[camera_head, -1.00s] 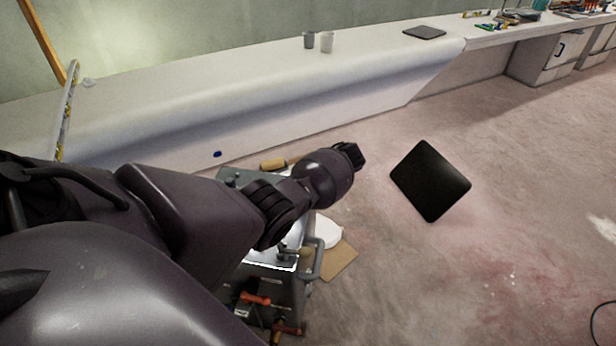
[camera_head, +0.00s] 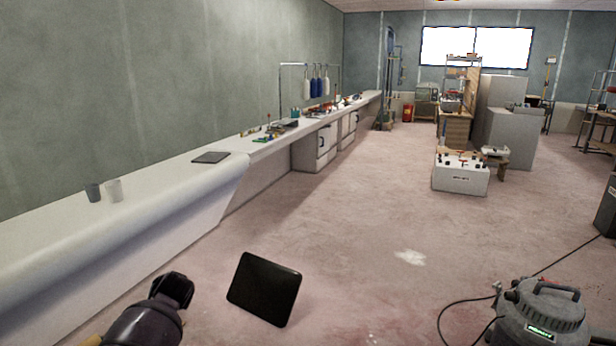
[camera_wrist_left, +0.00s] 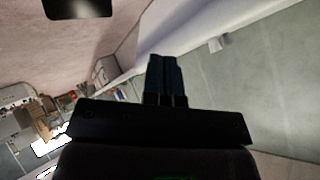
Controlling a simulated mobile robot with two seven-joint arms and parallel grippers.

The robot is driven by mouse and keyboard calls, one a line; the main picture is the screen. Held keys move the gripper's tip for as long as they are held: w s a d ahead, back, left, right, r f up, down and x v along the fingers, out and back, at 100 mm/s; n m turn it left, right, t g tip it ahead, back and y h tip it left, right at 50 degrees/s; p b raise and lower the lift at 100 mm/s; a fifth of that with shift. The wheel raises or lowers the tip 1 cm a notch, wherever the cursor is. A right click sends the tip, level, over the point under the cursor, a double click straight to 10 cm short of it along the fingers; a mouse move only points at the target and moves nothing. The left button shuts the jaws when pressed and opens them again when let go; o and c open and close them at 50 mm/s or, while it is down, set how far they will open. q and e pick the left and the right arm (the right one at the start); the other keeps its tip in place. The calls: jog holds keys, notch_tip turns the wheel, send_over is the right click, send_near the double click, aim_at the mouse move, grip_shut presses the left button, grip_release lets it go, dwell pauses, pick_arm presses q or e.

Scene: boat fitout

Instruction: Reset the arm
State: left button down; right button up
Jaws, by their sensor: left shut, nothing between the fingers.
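My left gripper (camera_wrist_left: 165,62) shows in the left wrist view with its two dark fingers pressed together and nothing between them. In the head view only the end of my left arm shows at the lower left, beside the long white counter; the fingers cannot be made out there. A flat black square panel (camera_head: 264,289) shows just right of the arm's end, apart from it in the picture; a dark panel also shows at the top edge of the left wrist view (camera_wrist_left: 78,7). My right gripper is not in view.
The white counter (camera_head: 180,205) runs along the left wall with a dark cup (camera_head: 93,193), a light cup (camera_head: 114,190) and a dark flat pad (camera_head: 210,157). A grey vacuum (camera_head: 541,315) with a hose stands lower right. The middle floor is clear.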

pick_arm(q)
jog(key=s+d+r+m+t+h+p, duration=0.1)
jog(key=s+d+t+h, duration=0.3)
jog(key=s, duration=0.7)
jog(key=s+d+m+t+h+p, duration=0.1)
jog(key=s+d+t+h, duration=0.15)
jog(key=s+d, duration=0.65)
jog(key=s+a+f+n+g, duration=0.1)
jog(key=s+f, duration=0.3)
jog(key=s, duration=1)
jog(key=s+a+f+n+g+p, duration=0.1)
jog(key=s+f, duration=0.3)
jog(key=s, duration=1)
jog(key=shift+s+a+g+y+p, duration=0.3)
jog(key=shift+a+g+y, duration=0.15)
jog(key=shift+a+g, duration=0.3)
